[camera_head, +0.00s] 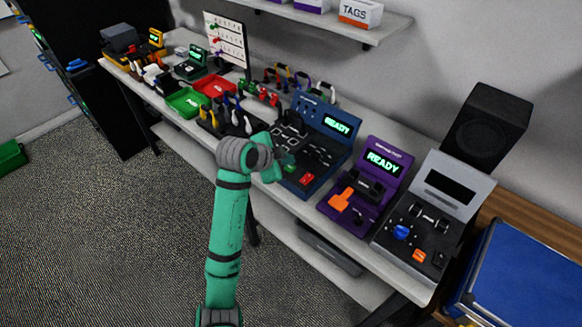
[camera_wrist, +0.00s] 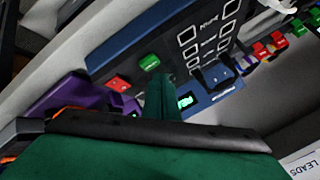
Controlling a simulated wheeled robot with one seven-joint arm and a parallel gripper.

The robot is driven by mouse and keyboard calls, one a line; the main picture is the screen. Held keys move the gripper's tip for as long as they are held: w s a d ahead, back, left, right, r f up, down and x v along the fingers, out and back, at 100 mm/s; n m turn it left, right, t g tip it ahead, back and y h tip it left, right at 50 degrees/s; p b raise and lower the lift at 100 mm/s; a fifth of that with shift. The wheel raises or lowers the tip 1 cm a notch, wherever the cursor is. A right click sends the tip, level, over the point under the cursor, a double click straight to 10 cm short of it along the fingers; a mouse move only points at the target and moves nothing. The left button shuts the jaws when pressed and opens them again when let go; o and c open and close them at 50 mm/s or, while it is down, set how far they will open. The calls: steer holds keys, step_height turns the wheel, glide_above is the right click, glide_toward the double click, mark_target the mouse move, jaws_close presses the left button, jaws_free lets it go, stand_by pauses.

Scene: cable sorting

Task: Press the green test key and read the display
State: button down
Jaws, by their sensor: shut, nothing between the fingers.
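The blue tester (camera_head: 322,143) stands on the bench with its display (camera_head: 337,124) lit and reading READY. In the wrist view the display (camera_wrist: 186,101) is a small lit patch partly hidden by my gripper and unreadable. The green test key (camera_wrist: 149,62) lies on the tester's front panel beside a red key (camera_wrist: 118,83). In the head view the red key (camera_head: 307,179) is clear, and the green key (camera_head: 290,168) sits right by my gripper (camera_head: 284,160). My gripper (camera_wrist: 161,82) is shut and empty. Its tips appear close to the green key; I cannot tell whether they touch it.
A purple tester (camera_head: 370,180), also reading READY, and a grey tester (camera_head: 437,211) with a dark screen stand to the right. Green (camera_head: 187,103) and red (camera_head: 214,86) trays and cable racks lie left. A shelf (camera_head: 380,30) overhangs the back. The floor in front is clear.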

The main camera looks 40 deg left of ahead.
steer(key=shift+d+f, duration=0.15)
steer(key=shift+f, duration=0.05)
stand_by(0.7)
steer(key=shift+s+a+f, duration=0.2)
steer(key=shift+f, duration=0.05)
steer(key=shift+w+d+f, duration=0.2)
steer(key=shift+f, duration=0.2)
stand_by(0.7)
steer(key=shift+s+a, duration=0.15)
steer(key=shift+a, duration=0.05)
steer(key=shift+r, duration=0.85)
